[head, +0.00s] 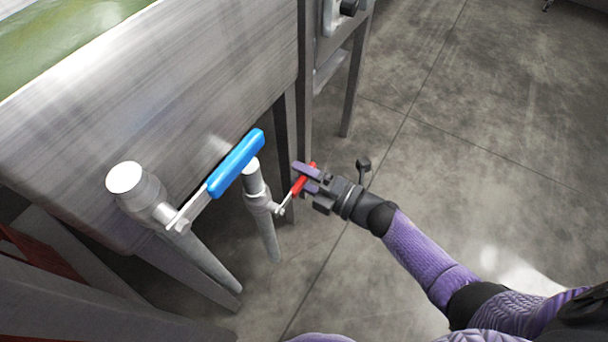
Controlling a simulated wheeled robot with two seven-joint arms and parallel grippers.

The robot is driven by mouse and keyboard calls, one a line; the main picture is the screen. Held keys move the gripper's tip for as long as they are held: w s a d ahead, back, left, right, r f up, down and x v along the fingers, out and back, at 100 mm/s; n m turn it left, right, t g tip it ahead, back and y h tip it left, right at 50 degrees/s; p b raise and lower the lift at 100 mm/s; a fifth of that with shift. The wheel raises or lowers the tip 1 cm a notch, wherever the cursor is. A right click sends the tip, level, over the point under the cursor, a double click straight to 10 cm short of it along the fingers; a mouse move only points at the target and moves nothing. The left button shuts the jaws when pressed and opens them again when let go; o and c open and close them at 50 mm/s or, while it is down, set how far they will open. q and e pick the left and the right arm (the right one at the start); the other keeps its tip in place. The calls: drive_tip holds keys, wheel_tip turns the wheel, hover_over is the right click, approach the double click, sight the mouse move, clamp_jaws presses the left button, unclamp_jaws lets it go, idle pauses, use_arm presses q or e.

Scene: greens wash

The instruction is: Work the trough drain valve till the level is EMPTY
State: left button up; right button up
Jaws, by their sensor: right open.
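The steel trough (190,95) fills the upper left, and green water (60,35) shows inside it. A larger valve with a blue lever (236,163) sits on a pipe at the trough's front; its lever slants up to the right. A smaller valve with a red lever (298,188) is on a thinner pipe to its right. I cannot tell from labels which one is the drain valve. My right gripper (307,177) is open at the red lever, with its fingers around or just beside it; contact is unclear. My left gripper is out of view.
Grey pipes (265,235) run down below the valves. Steel legs (354,80) and a panel with a black knob (349,7) stand behind. A red part (38,250) lies at the lower left. The concrete floor (480,130) at the right is mostly clear.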

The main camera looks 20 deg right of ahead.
clamp_jaws()
idle(1.3)
